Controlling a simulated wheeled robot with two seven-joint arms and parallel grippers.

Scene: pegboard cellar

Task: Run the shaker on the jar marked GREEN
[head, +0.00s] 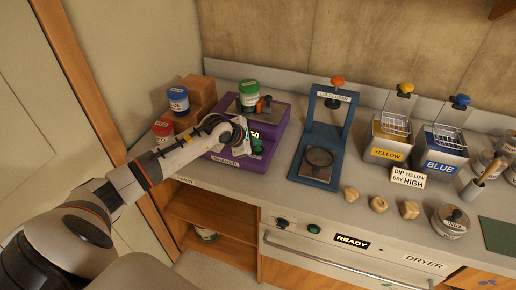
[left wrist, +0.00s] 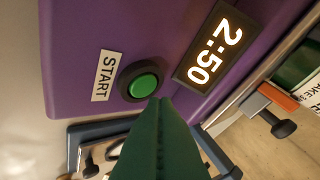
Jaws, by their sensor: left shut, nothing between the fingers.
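The purple shaker (head: 277,143) stands on the counter, with its lit display (left wrist: 208,45) reading 2:50. Its green start button (left wrist: 145,85) sits beside the START label in the left wrist view. A jar with a green lid (head: 249,88) stands on the shaker's top; its edge and part of its label show in the left wrist view (left wrist: 300,65). A clamp with an orange-red handle (left wrist: 278,97) is beside it. My left gripper (head: 252,150) is shut and empty, fingertips at the start button's edge (left wrist: 161,100); I cannot tell whether they touch it. My right gripper is out of view.
A blue-lidded jar (head: 178,98) and red-lidded jar (head: 162,128) stand by a wooden step at left. A blue lid press (head: 323,125) stands right of the shaker. Yellow (head: 389,140) and blue (head: 440,150) dip tanks stand farther right. Wooden pieces (head: 379,204) lie near the front.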

